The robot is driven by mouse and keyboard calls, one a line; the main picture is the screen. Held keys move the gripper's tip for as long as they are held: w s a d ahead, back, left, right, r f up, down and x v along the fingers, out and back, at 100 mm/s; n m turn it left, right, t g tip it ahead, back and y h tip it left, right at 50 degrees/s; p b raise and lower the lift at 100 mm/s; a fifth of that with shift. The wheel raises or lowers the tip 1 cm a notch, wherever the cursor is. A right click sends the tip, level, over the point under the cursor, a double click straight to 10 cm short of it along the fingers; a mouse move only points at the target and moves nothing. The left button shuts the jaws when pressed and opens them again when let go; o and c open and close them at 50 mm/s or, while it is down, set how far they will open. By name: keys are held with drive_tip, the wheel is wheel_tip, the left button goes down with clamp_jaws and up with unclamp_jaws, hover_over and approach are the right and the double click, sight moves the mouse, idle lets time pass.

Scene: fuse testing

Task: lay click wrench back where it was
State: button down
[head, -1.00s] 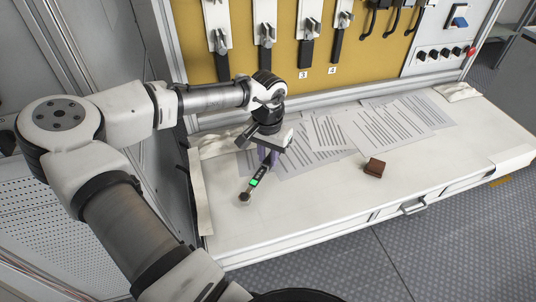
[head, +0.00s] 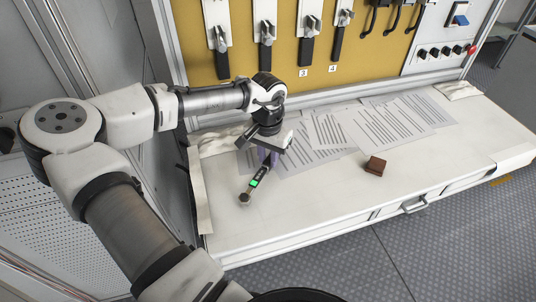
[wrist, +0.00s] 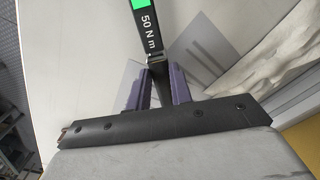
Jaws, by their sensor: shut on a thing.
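The click wrench (head: 257,181) is a dark bar with a green display and a round head at its near end. It is at the left part of the white workbench (head: 300,215). My gripper (head: 267,158) points down and is shut on the wrench. In the wrist view the wrench (wrist: 148,32), marked "50 N m", runs up from between the two purple fingers of my gripper (wrist: 160,88). Its far end is hidden under my gripper. I cannot tell whether the wrench touches the bench top.
Printed sheets (head: 385,128) lie along the back of the bench. A small brown block (head: 375,166) sits right of centre. A yellow panel with switches (head: 307,45) rises behind.

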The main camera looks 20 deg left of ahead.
drive_tip(key=shift+f, duration=0.6)
drive_tip(key=c, duration=1.2)
unclamp_jaws()
drive_tip(key=shift+o, duration=0.2)
